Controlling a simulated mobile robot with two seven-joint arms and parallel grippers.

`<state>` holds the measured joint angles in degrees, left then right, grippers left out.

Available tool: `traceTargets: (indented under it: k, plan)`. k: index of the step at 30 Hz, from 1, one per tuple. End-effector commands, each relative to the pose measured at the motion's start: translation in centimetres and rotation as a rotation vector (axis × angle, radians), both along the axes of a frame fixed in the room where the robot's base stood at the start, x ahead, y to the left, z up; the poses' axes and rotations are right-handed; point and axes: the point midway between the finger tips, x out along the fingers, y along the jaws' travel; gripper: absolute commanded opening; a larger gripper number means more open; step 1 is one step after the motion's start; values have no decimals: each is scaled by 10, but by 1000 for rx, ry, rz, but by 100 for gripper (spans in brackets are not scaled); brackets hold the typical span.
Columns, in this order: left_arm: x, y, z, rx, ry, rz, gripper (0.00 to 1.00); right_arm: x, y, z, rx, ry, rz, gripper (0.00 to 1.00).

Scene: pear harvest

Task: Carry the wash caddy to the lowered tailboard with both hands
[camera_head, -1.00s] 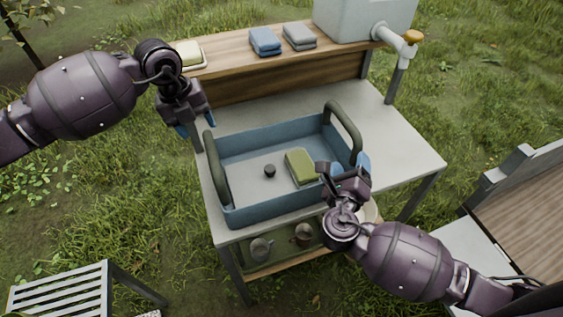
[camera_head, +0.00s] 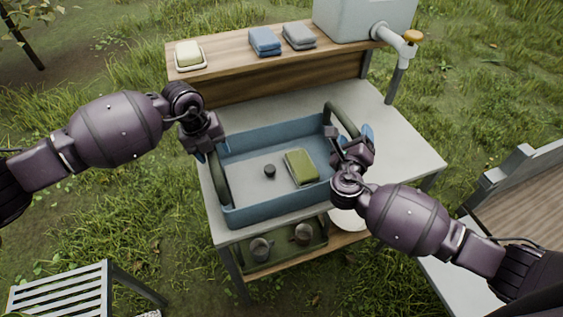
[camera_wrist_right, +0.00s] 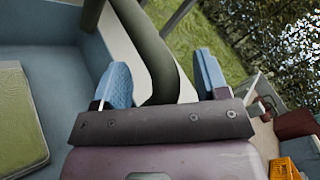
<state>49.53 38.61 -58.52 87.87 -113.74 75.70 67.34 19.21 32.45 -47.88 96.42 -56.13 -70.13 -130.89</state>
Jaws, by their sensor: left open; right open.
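The wash caddy (camera_head: 275,203) is a blue open tray with dark olive handles at its left and right ends. It sits on the grey worktop of a bench, holding a green sponge-like block (camera_head: 301,167) and a small dark knob. My left gripper (camera_head: 212,153) is open at the top of the left handle (camera_head: 221,184); its hold there is partly hidden. My right gripper (camera_head: 350,138) is open at the right handle. In the right wrist view the handle (camera_wrist_right: 150,50) passes between the spread blue fingers. The tailboard may be the wooden surface (camera_head: 525,205) at right.
The back shelf carries a soap dish (camera_head: 190,58), blue cloths (camera_head: 265,41), grey cloths (camera_head: 299,36) and a grey tank with a tap (camera_head: 400,42). Mugs (camera_head: 262,248) stand on a lower shelf. A slatted seat (camera_head: 65,292) is at lower left. Grass lies between.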

Motion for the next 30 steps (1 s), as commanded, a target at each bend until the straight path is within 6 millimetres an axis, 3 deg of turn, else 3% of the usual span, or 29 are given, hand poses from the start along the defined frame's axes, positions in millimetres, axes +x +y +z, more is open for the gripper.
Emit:
traceTargets:
  k: [3, 14, 16, 30]
  plan:
    - [0, 0, 0, 0, 0, 0, 55, 0, 0, 0, 0, 0, 0, 66]
    - [0, 0, 0, 1, 0, 0, 0, 0, 0, 0, -1, 0, -1, 11]
    - [0, 1, 0, 1, 0, 1, 0, 0, 0, 0, -1, 0, -1, 0]
    - [1, 1, 7, 1, -4, 1, 0, 0, -1, 7, -3, -3, -1, 0]
